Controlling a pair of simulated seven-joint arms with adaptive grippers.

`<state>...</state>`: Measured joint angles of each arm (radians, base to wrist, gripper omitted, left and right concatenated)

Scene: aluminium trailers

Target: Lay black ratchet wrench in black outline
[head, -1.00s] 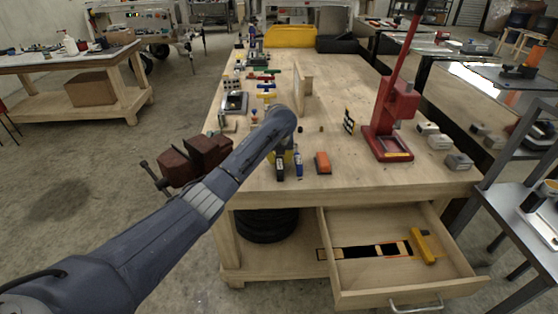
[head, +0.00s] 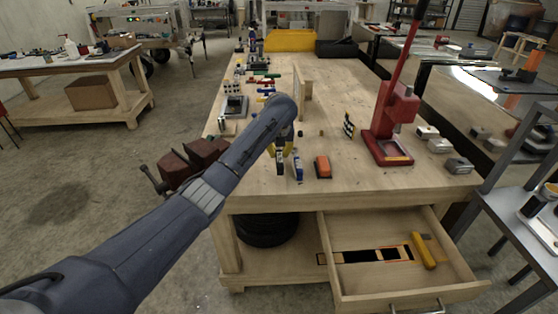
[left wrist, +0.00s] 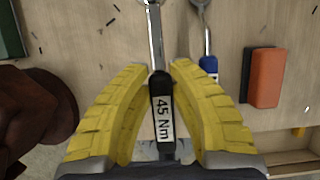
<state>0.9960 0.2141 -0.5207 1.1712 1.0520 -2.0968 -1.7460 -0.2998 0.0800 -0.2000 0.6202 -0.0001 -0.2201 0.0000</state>
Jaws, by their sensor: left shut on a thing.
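The black ratchet wrench (left wrist: 163,110) has a black handle with a white "45 Nm" label and a metal shaft. My left gripper (left wrist: 160,75) has yellow fingers, shut on its handle. In the head view the left gripper (head: 281,148) is over the near edge of the workbench, with the black handle (head: 280,164) hanging below its fingers. The drawer (head: 336,284) stands open at the bench front. In it a long black outline (head: 358,256) runs across the floor, with orange-edged parts at its right. My right gripper is not in view.
A blue-handled wrench (head: 297,167) and an orange block (head: 322,167) lie right of the held wrench. A yellow-handled tool (head: 424,251) lies at the drawer's right. A red press (head: 390,130) stands on the bench right; a dark red vise (head: 190,160) is at the left edge.

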